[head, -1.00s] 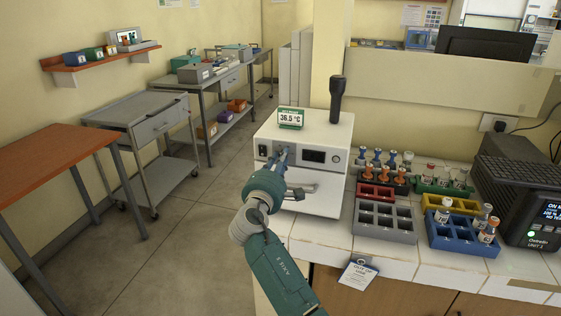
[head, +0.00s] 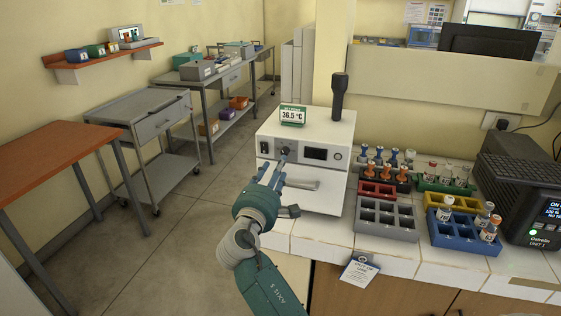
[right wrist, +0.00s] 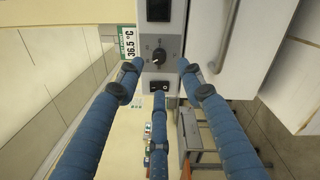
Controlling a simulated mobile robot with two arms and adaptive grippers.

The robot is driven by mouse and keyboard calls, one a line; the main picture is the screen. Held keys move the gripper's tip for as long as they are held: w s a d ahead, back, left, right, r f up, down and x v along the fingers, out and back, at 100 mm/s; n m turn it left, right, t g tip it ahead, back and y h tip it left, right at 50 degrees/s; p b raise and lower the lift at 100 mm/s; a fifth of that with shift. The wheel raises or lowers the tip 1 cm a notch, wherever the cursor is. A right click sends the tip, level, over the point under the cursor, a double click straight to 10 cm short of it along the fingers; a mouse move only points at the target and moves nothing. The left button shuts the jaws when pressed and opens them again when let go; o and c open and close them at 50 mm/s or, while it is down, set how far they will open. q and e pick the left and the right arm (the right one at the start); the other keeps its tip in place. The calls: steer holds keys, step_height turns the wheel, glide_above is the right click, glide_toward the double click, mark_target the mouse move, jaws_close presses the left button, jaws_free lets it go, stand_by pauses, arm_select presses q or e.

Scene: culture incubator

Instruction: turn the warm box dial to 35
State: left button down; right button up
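The warm box (head: 335,128) is a white unit on the counter with a card reading 36.5 °C (head: 292,115) on top. Its small dark dial (head: 284,151) is on the front, left of a black display (head: 315,153). The dial also shows in the right wrist view (right wrist: 159,54); its exact setting is too small to read. My right gripper (head: 273,171) is just in front of and below the dial, apart from it. In the right wrist view its blue fingers (right wrist: 160,74) are spread with nothing between them. My left gripper is out of view.
A handle (head: 302,184) sticks out below the dial. A dark upright object (head: 339,97) stands on the box.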

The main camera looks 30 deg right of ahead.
steer(key=v, duration=0.5)
steer(key=shift+a, duration=0.1)
stand_by(0.3)
steer(key=a+f+g+y, duration=0.1)
steer(key=a+f+y, duration=0.2)
steer(key=f, duration=0.8)
steer(key=s+a+f+n+y, duration=0.1)
steer(key=a+f+y, duration=0.1)
steer(key=f, duration=0.9)
steer(key=a+f+g+y, duration=0.1)
steer(key=a+f+y, duration=0.2)
steer(key=f, duration=0.9)
steer(key=s+a+f+m+g+y, duration=0.2)
steer(key=s+f, duration=0.5)
steer(key=f, duration=0.3)
steer(key=s+a+f+m+g+y, duration=0.1)
steer(key=s+f+g, duration=0.1)
steer(key=s+f, duration=0.7)
steer(key=s+f+m+g+y, duration=0.1)
steer(key=s+f+m, duration=0.2)
steer(key=s, duration=0.9)
steer(key=s+f+m+g, duration=0.2)
steer(key=s+f, duration=0.6)
steer(key=s, duration=0.4)
steer(key=s+f+m+g+y, duration=0.1)
steer(key=s+f+m, duration=0.4)
steer(key=s, duration=0.6)
steer(key=shift+s+d+f+g+y, duration=0.3)
steer(key=shift+s+d+f+g, duration=0.1)
steer(key=shift+f+g, duration=0.4)
